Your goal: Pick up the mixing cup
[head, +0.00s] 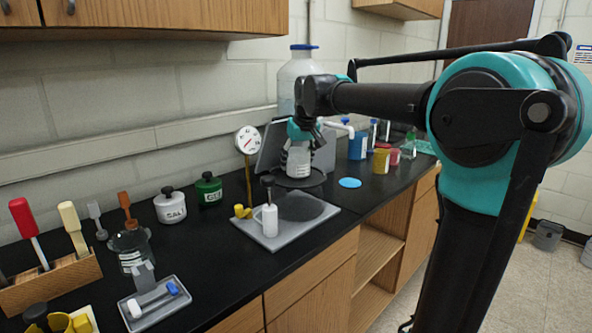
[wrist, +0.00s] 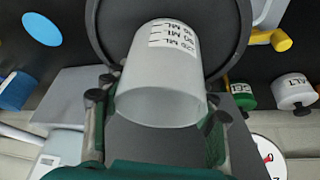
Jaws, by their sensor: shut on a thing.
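The mixing cup (wrist: 160,85) is a translucent white cup with dark ML marks on its side. In the wrist view it sits between the two fingers of my gripper (wrist: 157,112), which is shut on it. In the head view the cup (head: 298,162) hangs below my gripper (head: 300,143), upright or nearly so, at a round black plate (head: 299,183). I cannot tell whether the cup's base touches the plate. The fingers hide parts of the cup's sides.
A dial gauge (head: 248,140) stands left of the cup. A grey tray (head: 270,236) with a white bottle (head: 270,221) is in front. A large blue-lidded jug (head: 299,76) stands behind. Blue (head: 358,144) and yellow (head: 381,161) containers stand to the right, beyond a blue disc (head: 350,183).

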